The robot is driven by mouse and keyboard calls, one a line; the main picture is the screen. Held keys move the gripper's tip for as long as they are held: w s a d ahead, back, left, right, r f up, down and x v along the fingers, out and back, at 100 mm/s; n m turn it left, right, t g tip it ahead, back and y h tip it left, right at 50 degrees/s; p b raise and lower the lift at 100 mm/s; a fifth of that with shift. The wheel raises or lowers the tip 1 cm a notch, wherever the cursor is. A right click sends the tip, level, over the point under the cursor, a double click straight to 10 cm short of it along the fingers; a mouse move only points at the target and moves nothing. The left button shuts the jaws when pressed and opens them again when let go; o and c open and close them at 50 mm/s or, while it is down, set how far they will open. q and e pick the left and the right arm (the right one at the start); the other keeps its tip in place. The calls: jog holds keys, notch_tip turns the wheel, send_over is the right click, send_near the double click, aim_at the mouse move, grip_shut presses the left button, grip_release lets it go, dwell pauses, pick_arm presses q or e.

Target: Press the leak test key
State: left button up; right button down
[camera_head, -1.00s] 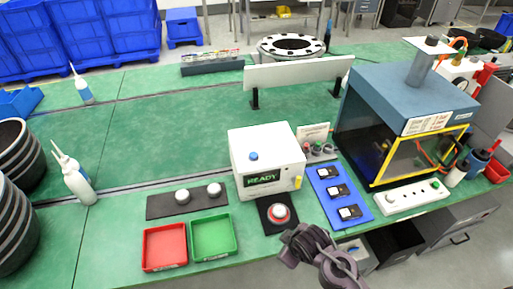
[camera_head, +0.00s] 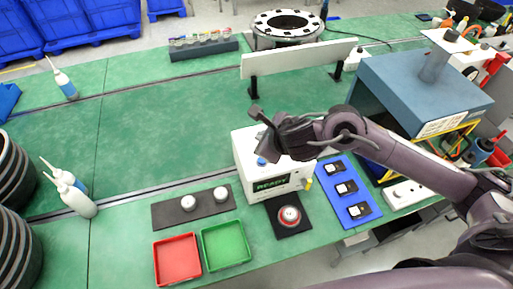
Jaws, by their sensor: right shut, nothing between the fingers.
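The white tester box (camera_head: 258,192) stands on the green bench with a lit READY display (camera_head: 271,184) on its front. A blue round key (camera_head: 262,161) sits on its top and is partly visible. My right gripper (camera_head: 258,118) is shut and empty. It hangs over the top of the box, just above the blue key; I cannot tell if it touches. My right arm covers the box's right top and the area behind it. A round part with a red ring (camera_head: 289,215) rests on a black pad in front of the box. My left gripper is not in view.
Red (camera_head: 177,259) and green (camera_head: 226,244) trays lie at the front left of the box. A dark mat (camera_head: 168,213) holds two round white-topped parts. A blue tray (camera_head: 357,208) with black modules is on the right. A white barrier (camera_head: 299,58) stands behind.

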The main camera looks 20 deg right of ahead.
jog(key=shift+w+d+r+n, duration=0.1)
jog(key=shift+d+r+n, duration=0.25)
jog(key=shift+n, duration=0.55)
jog(key=b, duration=0.7)
send_over(264, 162)
notch_tip(264, 162, down, 8)
jog(key=shift+d, duration=0.1)
jog(key=shift+f+b, duration=0.45)
jog(key=shift+b, duration=0.05)
jog(key=shift+r, duration=0.1)
dwell(0.8)
jog(key=shift+f+b, duration=0.45)
jog(key=shift+b, duration=0.1)
